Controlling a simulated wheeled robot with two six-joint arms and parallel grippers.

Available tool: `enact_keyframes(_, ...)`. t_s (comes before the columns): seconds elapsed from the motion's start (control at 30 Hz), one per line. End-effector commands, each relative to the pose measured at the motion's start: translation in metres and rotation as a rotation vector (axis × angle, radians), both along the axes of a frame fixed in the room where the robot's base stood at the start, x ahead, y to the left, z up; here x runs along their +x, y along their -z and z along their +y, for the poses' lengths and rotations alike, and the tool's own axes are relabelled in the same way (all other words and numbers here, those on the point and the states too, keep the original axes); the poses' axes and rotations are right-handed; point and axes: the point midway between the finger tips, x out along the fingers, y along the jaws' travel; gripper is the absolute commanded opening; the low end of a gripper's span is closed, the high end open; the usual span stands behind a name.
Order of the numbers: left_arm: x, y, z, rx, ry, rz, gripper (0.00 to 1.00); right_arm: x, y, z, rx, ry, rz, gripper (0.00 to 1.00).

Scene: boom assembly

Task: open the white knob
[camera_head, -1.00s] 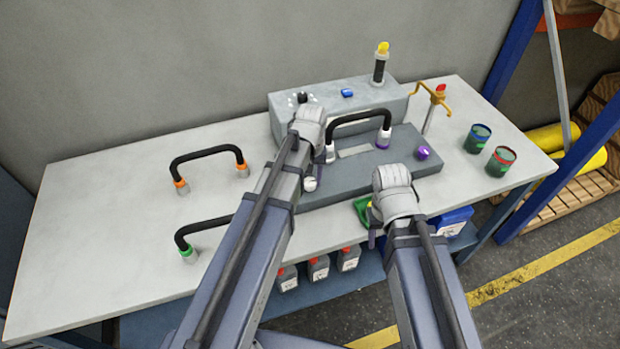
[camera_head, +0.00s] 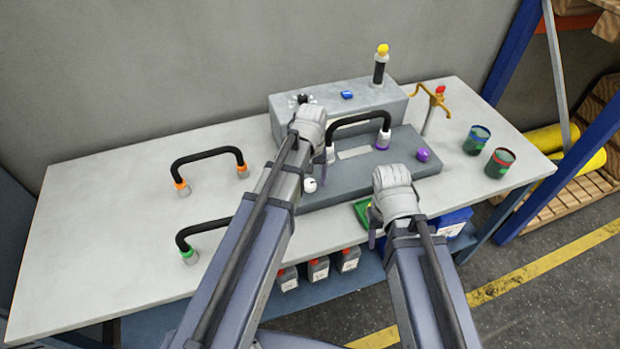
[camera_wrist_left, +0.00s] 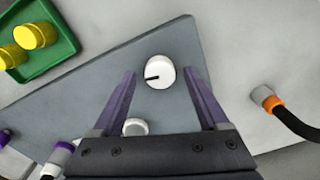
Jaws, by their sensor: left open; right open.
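The white knob (camera_head: 310,185) sits on the left part of the low grey panel (camera_head: 400,166), partly beside my left arm. In the left wrist view the knob (camera_wrist_left: 161,76) is round with a short dark mark pointing left. My left gripper (camera_wrist_left: 159,70) is open, one finger on each side of the knob in that view. I cannot tell its height above the knob, and no contact shows. In the head view its fingers are hidden behind my wrist.
A black handle (camera_head: 358,118) with white and purple feet stands close by on the panel. A purple knob (camera_head: 423,155) is to its right. Two more black handles (camera_head: 208,152) (camera_head: 202,228) stand on the table left. A green tray (camera_wrist_left: 60,57) holds yellow cylinders.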

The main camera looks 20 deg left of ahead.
Motion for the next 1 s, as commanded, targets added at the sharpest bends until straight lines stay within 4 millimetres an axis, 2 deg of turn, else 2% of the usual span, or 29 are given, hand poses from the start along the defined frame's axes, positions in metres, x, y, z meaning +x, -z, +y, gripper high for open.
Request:
enact_keyframes(0.03, 0.0, -0.009, 0.0, 0.0, 0.0, 0.0, 0.77, 0.0, -0.009, 0.0, 0.0, 0.0, 0.0, 0.5)
enact_keyframes(0.5, 0.0, -0.067, -0.001, 0.0, 0.0, 0.0, 0.77, 0.0, -0.067, 0.0, 0.0, -0.002, 0.0, 0.5)
enact_keyframes(0.9, 0.0, -0.07, -0.001, 0.0, 0.0, 0.0, 0.77, 0.0, -0.07, 0.0, 0.0, -0.002, 0.0, 0.5)
enact_keyframes(1.0, -0.008, -0.068, -0.009, 0.003, 0.029, 0.003, 0.77, 0.0, -0.068, 0.0, 0.0, -0.002, 0.0, 0.5)
